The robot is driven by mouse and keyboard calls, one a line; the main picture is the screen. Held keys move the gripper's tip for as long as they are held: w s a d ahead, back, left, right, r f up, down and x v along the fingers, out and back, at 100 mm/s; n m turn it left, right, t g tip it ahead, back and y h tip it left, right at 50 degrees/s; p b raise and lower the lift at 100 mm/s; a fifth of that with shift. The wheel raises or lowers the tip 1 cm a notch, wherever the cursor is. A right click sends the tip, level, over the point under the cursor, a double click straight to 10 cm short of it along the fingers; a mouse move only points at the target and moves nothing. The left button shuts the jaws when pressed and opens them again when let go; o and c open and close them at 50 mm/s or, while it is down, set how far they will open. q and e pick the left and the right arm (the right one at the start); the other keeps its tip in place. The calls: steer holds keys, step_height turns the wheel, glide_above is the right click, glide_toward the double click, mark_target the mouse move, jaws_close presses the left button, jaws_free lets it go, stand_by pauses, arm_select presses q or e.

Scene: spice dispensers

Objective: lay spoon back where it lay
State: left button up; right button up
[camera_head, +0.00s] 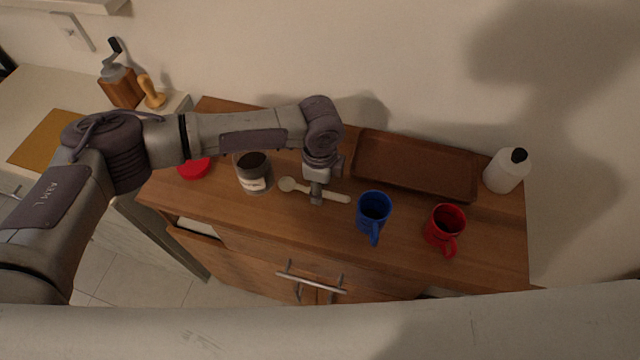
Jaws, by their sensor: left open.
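A pale spoon (334,196) lies on the wooden cabinet top (290,225), its bowl to the left and its handle to the right. My left gripper (316,200) points down over the middle of the spoon and hides a part of it. The gripper is open; whether its fingers touch the spoon I cannot tell. An open jar (254,180) with dark contents and a label stands left of the spoon's bowl. A red lid (194,168) lies farther left. My right gripper is not in view.
A blue mug (373,208) stands close to the right of the spoon's handle, and a red mug (446,228) farther right. A brown tray (415,168) lies behind them. A white bottle (505,171) stands at the right end. A grinder (120,84) stands on the left counter.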

arm_select(q)
step_height(320, 180, up, 12)
stand_by(0.6)
